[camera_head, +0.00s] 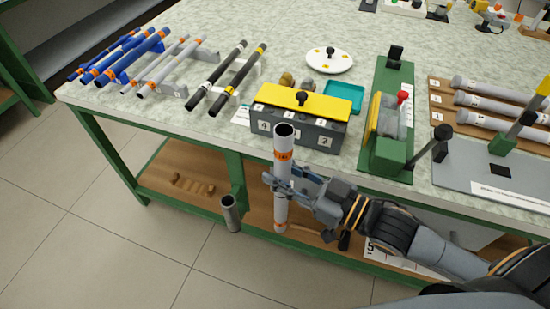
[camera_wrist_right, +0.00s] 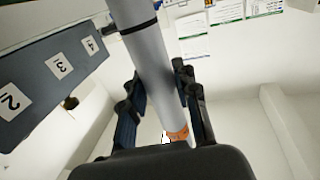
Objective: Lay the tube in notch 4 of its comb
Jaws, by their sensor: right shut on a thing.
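My right gripper (camera_head: 276,182) is shut on a grey tube (camera_head: 282,211) with orange bands. It holds the tube nearly upright, in front of the table's front edge, with the open upper end above the tabletop. In the right wrist view the tube (camera_wrist_right: 150,52) runs between the fingers (camera_wrist_right: 162,98) and shows a black band and an orange band. A wooden rack (camera_head: 437,100) at the right holds several light tubes. I cannot tell which one is the tube's comb. My left gripper is out of view.
A dark grey block with numbered labels (camera_head: 294,131) and a yellow lid stands just behind the tube. A green fixture (camera_head: 386,150), teal tray (camera_head: 343,95) and white disc (camera_head: 330,60) are nearby. Another grey tube (camera_head: 230,214) stands below the tabletop.

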